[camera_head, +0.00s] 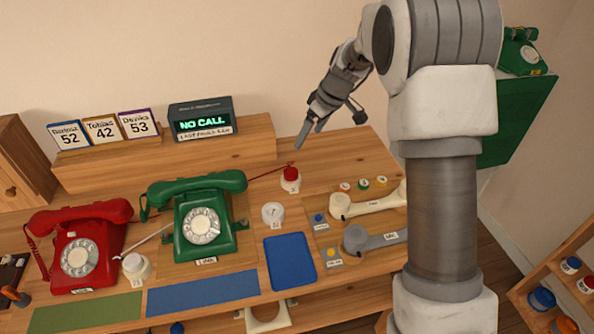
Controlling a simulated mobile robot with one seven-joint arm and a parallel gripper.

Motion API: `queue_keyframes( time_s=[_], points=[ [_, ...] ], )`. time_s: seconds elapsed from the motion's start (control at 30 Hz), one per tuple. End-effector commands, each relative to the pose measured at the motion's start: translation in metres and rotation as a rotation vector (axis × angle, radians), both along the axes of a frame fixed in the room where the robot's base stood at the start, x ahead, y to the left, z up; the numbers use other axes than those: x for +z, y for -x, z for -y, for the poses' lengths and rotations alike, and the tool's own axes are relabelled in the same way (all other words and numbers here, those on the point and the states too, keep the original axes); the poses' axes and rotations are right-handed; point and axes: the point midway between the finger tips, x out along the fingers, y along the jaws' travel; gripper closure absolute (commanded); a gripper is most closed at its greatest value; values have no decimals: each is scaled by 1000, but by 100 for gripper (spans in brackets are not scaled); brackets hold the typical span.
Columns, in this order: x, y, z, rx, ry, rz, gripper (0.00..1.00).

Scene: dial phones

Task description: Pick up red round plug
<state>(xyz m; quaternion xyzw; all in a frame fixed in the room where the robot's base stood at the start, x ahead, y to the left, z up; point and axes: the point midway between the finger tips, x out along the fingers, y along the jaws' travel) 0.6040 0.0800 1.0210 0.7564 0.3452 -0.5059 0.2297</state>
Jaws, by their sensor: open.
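A red-topped round plug (291,174) stands upright with a white lower part, on the wooden desk right of the green phone. A thin red cord runs from it. Small round pieces lie farther right: a red-orange one (345,186), a green one (363,184) and a yellow one (381,181). They are too small to tell if they are plugs. My gripper (308,132) is open and empty, above the back of the desk. It points down and left, a little above the red-topped plug in the picture and apart from it. Its fingertips are not clear.
Red (78,257) and green (201,223) dial phones stand at left and centre. A white plug (273,214) and blue pad (289,261) are near. Cream (368,202) and grey (376,238) handsets lie at right. A NO CALL display (201,121) stands behind.

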Motion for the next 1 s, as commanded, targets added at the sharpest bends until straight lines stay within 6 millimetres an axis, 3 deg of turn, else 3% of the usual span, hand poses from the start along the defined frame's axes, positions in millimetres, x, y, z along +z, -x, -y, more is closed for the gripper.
queue_keyframes(
  time_s=[0.27,0.7,1.0],
  points=[
    [-28,-10,-8,22,1,-2,8],
    [-110,-32,-33,20,1,0,8],
    [-130,-37,-38,20,0,1,8]
  ],
)
